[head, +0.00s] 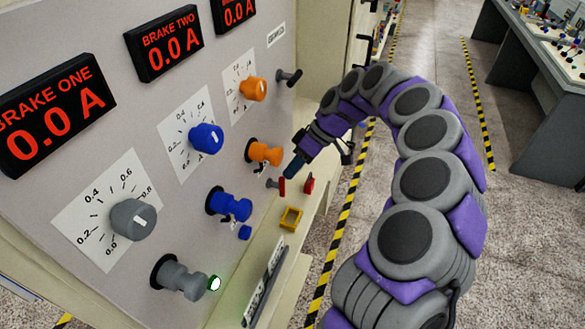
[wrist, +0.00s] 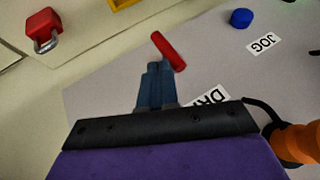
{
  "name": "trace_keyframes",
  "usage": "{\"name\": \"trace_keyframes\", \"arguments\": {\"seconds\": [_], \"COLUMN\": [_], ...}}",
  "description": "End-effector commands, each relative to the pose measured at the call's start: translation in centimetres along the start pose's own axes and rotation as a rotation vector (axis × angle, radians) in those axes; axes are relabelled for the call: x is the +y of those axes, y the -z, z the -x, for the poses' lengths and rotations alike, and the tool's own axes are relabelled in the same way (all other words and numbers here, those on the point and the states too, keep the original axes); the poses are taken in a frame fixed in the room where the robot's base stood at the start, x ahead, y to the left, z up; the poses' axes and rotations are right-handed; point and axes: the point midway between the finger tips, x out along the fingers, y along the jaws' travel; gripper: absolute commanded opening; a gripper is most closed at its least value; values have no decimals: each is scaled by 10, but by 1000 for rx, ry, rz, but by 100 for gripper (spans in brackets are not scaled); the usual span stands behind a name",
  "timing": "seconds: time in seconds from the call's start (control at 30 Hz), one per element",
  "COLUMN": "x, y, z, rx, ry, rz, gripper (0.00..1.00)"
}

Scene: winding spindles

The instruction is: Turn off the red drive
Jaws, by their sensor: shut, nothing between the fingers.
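The drive switch has a red lever-like handle (wrist: 168,51), tilted in the wrist view. It also shows in the head view (head: 281,187) low on the panel's right side. A label beginning "DR" (wrist: 208,98) lies near it, partly hidden by my gripper. My gripper (wrist: 154,68) is shut and empty, its dark blue fingertips right at the handle's lower side in the picture. I cannot tell whether they touch it. In the head view my gripper (head: 291,170) points down and left, just above the red handle.
A red padlock (wrist: 43,29) stands left of the handle. A blue button (wrist: 241,18) labelled JOG is to its right. A yellow frame (head: 291,218) sits below. Orange knobs (head: 263,152), blue knobs (head: 206,138) and grey knobs (head: 134,219) stick out from the panel. The aisle on the right is open.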

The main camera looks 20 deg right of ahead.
Motion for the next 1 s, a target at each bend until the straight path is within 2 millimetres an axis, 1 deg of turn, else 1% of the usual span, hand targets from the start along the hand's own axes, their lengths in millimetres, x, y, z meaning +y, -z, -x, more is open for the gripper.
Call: {"name": "trace_keyframes", "arguments": {"seconds": [1.0], "x": [-9], "y": [0], "z": [0], "rx": [-5], "ry": [-159], "rz": [82], "gripper": [0]}}
